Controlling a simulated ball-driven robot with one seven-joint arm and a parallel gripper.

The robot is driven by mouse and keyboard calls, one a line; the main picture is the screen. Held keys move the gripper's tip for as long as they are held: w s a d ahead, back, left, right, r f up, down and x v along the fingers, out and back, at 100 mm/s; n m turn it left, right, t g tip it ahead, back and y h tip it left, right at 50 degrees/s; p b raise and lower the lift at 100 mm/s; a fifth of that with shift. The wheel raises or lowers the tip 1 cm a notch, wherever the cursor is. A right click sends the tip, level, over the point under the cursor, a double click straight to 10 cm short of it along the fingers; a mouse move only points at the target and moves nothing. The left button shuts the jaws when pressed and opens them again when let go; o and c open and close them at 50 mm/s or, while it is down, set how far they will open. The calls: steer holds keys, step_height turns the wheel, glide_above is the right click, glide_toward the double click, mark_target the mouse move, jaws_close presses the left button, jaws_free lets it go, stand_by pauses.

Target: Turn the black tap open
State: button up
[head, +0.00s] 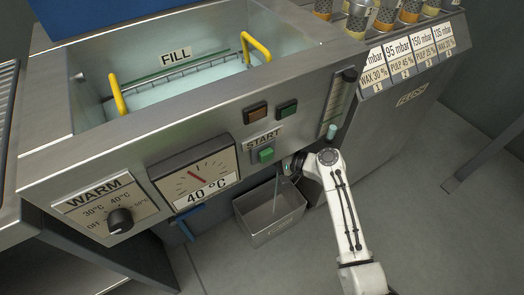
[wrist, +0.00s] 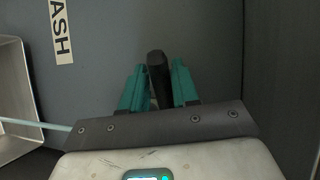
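The black tap (wrist: 158,72) shows in the wrist view as a dark upright handle against the grey panel. My gripper (wrist: 159,85) has its two teal fingers on either side of the handle, which sticks out past their tips. The fingers stand apart, with narrow dark gaps beside the handle; firm contact is not visible. In the head view my gripper (head: 291,166) is small at the machine's lower front edge, and the tap cannot be made out there.
A metal bin (head: 270,229) stands below the machine; its edge shows in the wrist view (wrist: 17,95). A label ending in "ASH" (wrist: 62,32) is left of the tap. A green START button (head: 266,155) and a gauge (head: 198,177) are nearby.

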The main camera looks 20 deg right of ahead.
steer(key=shift+o, duration=1)
steer(key=p+v, duration=0.2)
steer(key=v, duration=0.9)
steer(key=shift+p, duration=0.3)
steer(key=shift+o, duration=0.2)
